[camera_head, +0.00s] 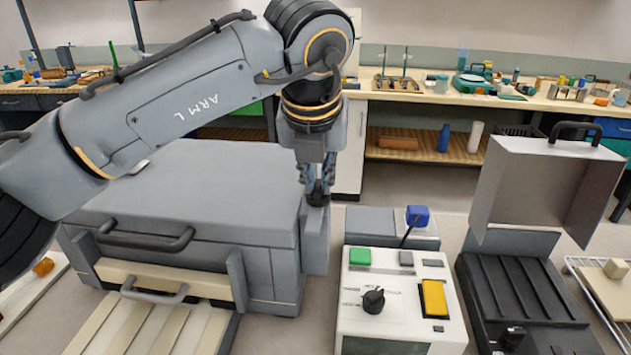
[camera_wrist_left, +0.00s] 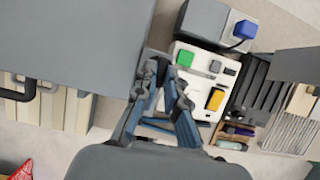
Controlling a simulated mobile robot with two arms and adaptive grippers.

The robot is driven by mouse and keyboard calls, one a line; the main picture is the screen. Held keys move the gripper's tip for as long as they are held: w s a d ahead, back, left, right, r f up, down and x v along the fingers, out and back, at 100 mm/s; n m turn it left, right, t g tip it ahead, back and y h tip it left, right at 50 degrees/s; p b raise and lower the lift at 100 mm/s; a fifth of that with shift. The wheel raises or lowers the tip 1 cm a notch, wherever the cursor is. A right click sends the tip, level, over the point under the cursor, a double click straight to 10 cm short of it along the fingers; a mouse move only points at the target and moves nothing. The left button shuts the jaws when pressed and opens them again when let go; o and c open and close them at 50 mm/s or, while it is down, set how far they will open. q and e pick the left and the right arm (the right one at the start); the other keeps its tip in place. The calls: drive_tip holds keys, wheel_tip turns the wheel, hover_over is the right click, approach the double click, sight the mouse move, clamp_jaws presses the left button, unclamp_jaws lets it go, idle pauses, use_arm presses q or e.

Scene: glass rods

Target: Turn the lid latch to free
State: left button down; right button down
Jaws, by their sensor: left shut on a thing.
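The large grey chest (camera_head: 200,180) stands at the left with its lid down. My left gripper (camera_head: 318,186) reaches down at the chest's right side, its fingers shut on a small dark piece, the lid latch (camera_head: 318,198), above a grey upright block (camera_head: 315,240). The fingers hide most of the latch, so I cannot tell its angle. In the left wrist view my left gripper (camera_wrist_left: 162,70) meets the chest's corner, and the chest (camera_wrist_left: 75,60) fills the upper left. My right gripper is not in view.
A white control box (camera_head: 395,310) with a green button, a black knob and a yellow switch stands right of the chest. A black ribbed unit with a raised grey cover (camera_head: 540,185) stands farther right. A slatted pale drawer (camera_head: 150,330) is at the chest's front. Benches line the back.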

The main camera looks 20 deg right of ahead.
sight(314, 224)
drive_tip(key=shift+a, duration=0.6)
use_arm(q)
drive_tip(key=shift+r, duration=0.1)
drive_tip(key=c, duration=1.4)
unclamp_jaws()
drive_tip(key=shift+r, duration=0.1)
drive_tip(key=v, duration=1.1)
drive_tip(key=shift+s+r, duration=0.2)
drive_tip(key=shift+r, duration=0.1)
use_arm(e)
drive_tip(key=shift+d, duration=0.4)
